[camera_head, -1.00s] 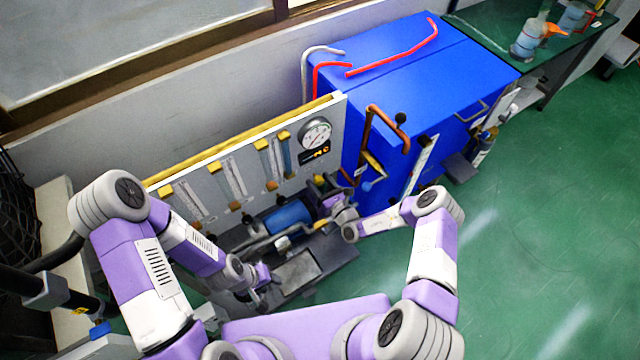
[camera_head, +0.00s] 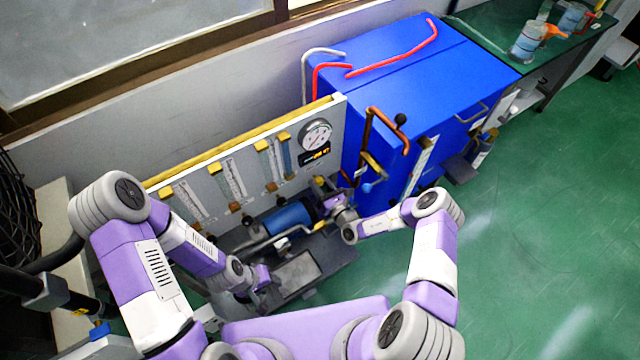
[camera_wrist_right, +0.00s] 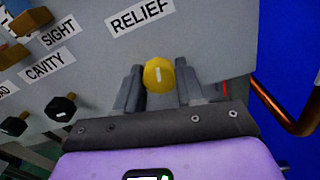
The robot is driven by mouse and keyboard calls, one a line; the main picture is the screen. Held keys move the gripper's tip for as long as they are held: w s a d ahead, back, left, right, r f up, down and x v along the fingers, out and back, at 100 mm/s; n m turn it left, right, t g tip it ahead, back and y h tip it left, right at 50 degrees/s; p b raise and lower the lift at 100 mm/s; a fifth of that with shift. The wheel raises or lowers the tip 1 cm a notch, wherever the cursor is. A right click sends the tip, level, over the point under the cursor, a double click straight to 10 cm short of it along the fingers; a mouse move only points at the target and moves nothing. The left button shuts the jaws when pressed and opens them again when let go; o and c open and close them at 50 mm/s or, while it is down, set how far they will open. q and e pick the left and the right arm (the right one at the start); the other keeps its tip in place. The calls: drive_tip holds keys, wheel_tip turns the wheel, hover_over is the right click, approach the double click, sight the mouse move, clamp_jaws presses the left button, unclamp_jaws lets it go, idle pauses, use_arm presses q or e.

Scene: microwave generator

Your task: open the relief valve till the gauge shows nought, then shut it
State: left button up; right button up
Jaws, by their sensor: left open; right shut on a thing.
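The relief valve is a yellow round knob (camera_wrist_right: 158,74) with a white mark, below the RELIEF label (camera_wrist_right: 141,15) on the grey panel. My right gripper (camera_wrist_right: 158,92) is shut on this knob, a finger on each side; the mark points nearly upright. In the head view my right gripper (camera_head: 338,208) is at the panel's lower right, and the knob is hidden there. The round gauge (camera_head: 316,135) is at the panel's upper right, with an orange-lit readout (camera_head: 315,156) below; its needle is too small to read surely. My left gripper (camera_head: 262,292) is open and empty, low before the panel.
A blue cabinet (camera_head: 440,75) with a copper pipe (camera_head: 385,120) stands right of the panel. A blue cylinder (camera_head: 288,217) lies below the panel. The green floor (camera_head: 540,220) at right is clear.

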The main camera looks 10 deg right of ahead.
drive_tip(key=shift+s+f, duration=0.1)
drive_tip(key=shift+f, duration=0.05)
drive_tip(key=m, duration=1.3)
drive_tip(key=shift+s+a, duration=0.1)
drive_tip(key=shift+a, duration=0.1)
drive_tip(key=shift+a+m, duration=0.1)
drive_tip(key=shift+m, duration=1.1)
drive_tip(key=shift+s+a, duration=0.1)
drive_tip(key=shift+c, duration=0.2)
drive_tip(key=o, duration=1)
drive_tip(key=shift+c, duration=0.2)
drive_tip(key=shift+o, duration=0.4)
drive_tip(key=shift+r, duration=0.25)
drive_tip(key=shift+d, duration=0.2)
